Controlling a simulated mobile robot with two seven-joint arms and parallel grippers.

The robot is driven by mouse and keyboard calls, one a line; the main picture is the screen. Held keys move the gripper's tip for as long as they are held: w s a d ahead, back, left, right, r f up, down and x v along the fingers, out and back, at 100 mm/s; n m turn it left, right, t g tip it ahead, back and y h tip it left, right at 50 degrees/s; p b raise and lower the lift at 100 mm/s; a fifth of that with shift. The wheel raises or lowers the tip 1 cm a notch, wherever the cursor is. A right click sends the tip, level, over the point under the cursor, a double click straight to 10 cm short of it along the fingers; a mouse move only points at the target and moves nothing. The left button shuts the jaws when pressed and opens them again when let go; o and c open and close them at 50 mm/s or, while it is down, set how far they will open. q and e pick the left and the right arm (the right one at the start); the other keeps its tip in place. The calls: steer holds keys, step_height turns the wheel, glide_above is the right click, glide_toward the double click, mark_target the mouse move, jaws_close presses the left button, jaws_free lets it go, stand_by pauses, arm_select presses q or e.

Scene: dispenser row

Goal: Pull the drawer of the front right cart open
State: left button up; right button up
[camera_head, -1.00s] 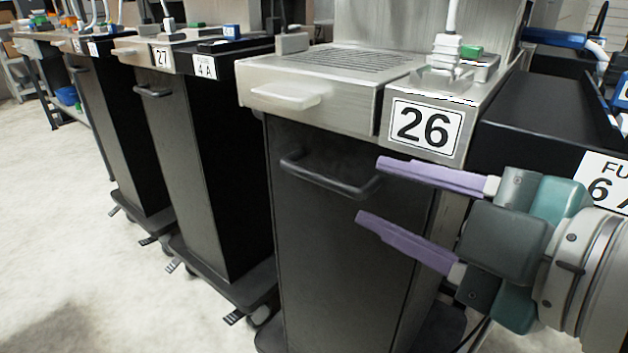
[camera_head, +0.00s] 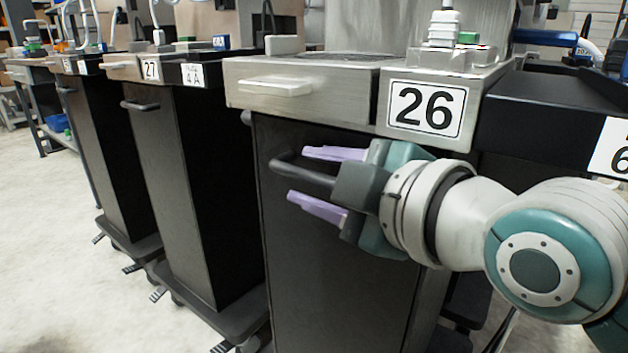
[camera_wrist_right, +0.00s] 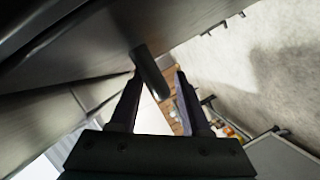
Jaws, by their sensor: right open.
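The front right cart (camera_head: 335,285) has a dark front and stands under the steel unit labelled 26 (camera_head: 427,108). Its black bar handle (camera_head: 286,168) sticks out near the top of the dark front, which looks closed. My right gripper (camera_head: 297,175) is open, with one purple finger above the handle and one below it. In the right wrist view the handle (camera_wrist_right: 150,72) shows between the fingertips (camera_wrist_right: 159,72), nearer one finger. I cannot tell whether a finger touches it. My left gripper is out of view.
A steel front with a pale pull (camera_head: 275,87) sits just above the handle. Another dark cart (camera_head: 170,180) under label 27 stands to the left, with more beyond it. Pale floor (camera_head: 60,250) lies open at the left.

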steer(key=shift+c, duration=0.2)
jaws_close()
stand_by(1.1)
